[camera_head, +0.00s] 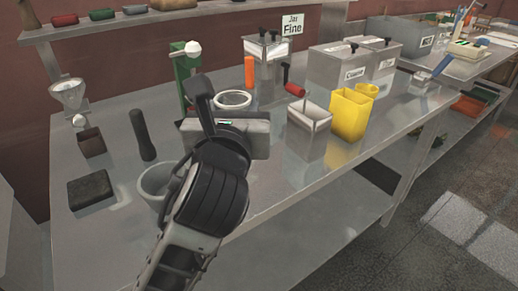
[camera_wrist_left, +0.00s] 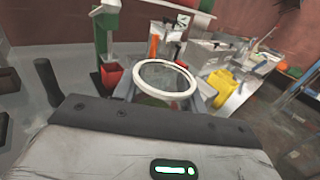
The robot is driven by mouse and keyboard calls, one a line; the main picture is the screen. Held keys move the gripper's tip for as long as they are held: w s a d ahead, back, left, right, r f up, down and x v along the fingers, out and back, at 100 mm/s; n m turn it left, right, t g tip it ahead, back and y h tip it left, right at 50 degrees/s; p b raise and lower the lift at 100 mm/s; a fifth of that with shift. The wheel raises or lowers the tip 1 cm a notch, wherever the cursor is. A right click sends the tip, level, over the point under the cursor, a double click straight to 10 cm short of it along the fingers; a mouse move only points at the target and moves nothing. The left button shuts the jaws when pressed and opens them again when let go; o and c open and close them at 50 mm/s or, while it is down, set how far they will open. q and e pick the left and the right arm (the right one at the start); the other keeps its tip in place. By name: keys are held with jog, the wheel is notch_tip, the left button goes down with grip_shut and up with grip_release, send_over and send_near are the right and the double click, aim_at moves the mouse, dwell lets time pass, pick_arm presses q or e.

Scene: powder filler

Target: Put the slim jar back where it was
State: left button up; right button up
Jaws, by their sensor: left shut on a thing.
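The slim jar has a pale round rim, which shows just beyond my left gripper in the head view (camera_head: 232,99). In the left wrist view the jar (camera_wrist_left: 166,77) stands upright straight ahead of the palm, with its mouth open and something greenish inside. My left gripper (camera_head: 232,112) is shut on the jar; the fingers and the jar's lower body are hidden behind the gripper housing. I cannot tell whether the jar's base touches the table. My right gripper is not in view.
A green stand (camera_head: 185,75) and an orange cylinder (camera_head: 249,73) are behind. Right are metal bins (camera_head: 268,60), an open metal box (camera_head: 309,130) and a yellow container (camera_head: 350,115). Left are a grey mortar (camera_head: 155,182), a dark pestle (camera_head: 143,135) and a black block (camera_head: 90,190).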

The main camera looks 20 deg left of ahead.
pick_arm(q)
jog(key=w+f+b, duration=0.2)
jog(key=w+f, duration=0.8)
jog(key=f, duration=0.1)
jog(key=shift+d+b, duration=0.35)
jog(key=shift+d, duration=0.05)
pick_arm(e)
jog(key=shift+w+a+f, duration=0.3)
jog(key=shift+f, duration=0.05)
pick_arm(q)
jog(key=o, duration=1.4)
jog(key=shift+f, duration=0.15)
jog(key=shift+c, duration=0.2)
